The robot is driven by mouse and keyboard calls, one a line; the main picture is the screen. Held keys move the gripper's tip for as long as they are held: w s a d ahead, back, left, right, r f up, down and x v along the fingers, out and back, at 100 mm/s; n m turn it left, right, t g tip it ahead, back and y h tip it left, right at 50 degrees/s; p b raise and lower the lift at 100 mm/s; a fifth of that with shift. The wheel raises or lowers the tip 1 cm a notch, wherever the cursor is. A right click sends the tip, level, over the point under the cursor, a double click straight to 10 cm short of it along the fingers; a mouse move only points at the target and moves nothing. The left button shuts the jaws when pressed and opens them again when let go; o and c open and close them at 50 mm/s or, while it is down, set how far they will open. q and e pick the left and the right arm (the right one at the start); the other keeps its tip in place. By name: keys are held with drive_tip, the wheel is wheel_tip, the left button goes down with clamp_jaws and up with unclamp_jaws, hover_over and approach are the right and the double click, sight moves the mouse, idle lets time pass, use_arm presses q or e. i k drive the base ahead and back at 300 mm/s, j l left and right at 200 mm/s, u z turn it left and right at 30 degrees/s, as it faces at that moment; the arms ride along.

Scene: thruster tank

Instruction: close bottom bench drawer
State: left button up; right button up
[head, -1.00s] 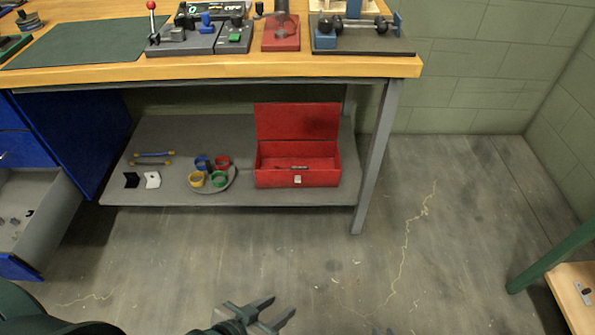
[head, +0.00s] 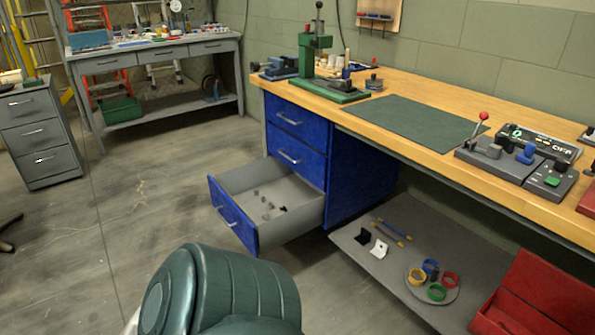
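The bottom bench drawer (head: 233,215) is pulled well out from the blue drawer unit under the wooden workbench. Its blue front with a metal handle faces left, and several small parts (head: 266,204) lie on its grey floor. The two drawers above it, the middle one (head: 292,152) and the top one (head: 290,118), are shut. A green rounded part of my own arm fills the bottom of the view, in front of the drawer and apart from it in the picture. Neither of my grippers is in view.
The workbench (head: 420,97) carries a green press (head: 317,60) and control boxes. Its lower shelf (head: 391,275) holds coloured rings and a red toolbox (head: 535,300). A grey cabinet (head: 38,135) and a second bench (head: 155,48) stand at left. The floor left of the drawer is clear.

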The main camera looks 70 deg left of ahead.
sight(233, 200)
drive_tip(key=u, duration=2.75)
